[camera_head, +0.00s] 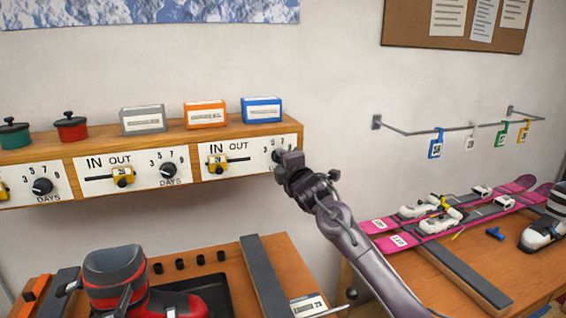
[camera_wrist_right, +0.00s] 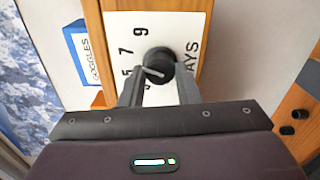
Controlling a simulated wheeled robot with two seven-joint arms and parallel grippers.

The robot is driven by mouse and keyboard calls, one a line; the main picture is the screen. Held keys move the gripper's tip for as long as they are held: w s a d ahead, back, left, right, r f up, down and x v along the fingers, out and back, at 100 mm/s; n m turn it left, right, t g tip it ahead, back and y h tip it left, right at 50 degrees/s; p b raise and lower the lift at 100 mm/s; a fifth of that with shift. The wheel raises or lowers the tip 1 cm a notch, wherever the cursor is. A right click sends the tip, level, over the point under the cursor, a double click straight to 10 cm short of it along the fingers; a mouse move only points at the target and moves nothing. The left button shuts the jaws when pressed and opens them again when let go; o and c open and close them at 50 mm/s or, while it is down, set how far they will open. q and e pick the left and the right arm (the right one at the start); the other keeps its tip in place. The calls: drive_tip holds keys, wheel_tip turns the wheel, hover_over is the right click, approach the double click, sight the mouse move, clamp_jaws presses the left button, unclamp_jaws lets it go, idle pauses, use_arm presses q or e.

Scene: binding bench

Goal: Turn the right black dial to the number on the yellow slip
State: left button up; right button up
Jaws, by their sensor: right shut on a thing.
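The right black dial (camera_wrist_right: 160,60) sits on a white panel marked IN, OUT and DAYS. My right gripper (camera_wrist_right: 158,76) is shut on this dial, one finger on each side. The numbers 9 and 7 and part of a 5 show beside it in the right wrist view. A light pointer line shows on the dial. In the head view my right gripper (camera_head: 284,162) hides most of the dial. A small yellow slip (camera_head: 217,164) sits on the slot left of the dial; its number is too small to read. My left gripper is not in view.
Two other black dials (camera_head: 168,170) (camera_head: 42,187) sit along the wooden shelf front (camera_head: 75,150). An orange box (camera_head: 205,114) and a blue box (camera_head: 262,110) stand on top. Below are a red ski boot (camera_head: 115,280) and, at right, pink skis (camera_head: 455,220).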

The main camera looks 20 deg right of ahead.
idle(0.3)
drive_tip(key=o, duration=1)
drive_tip(key=shift+s+f, duration=0.1)
drive_tip(key=s+b, duration=0.3)
drive_tip(key=s, duration=0.4)
drive_tip(key=shift+s+d, duration=0.15)
drive_tip(key=shift+s, duration=0.15)
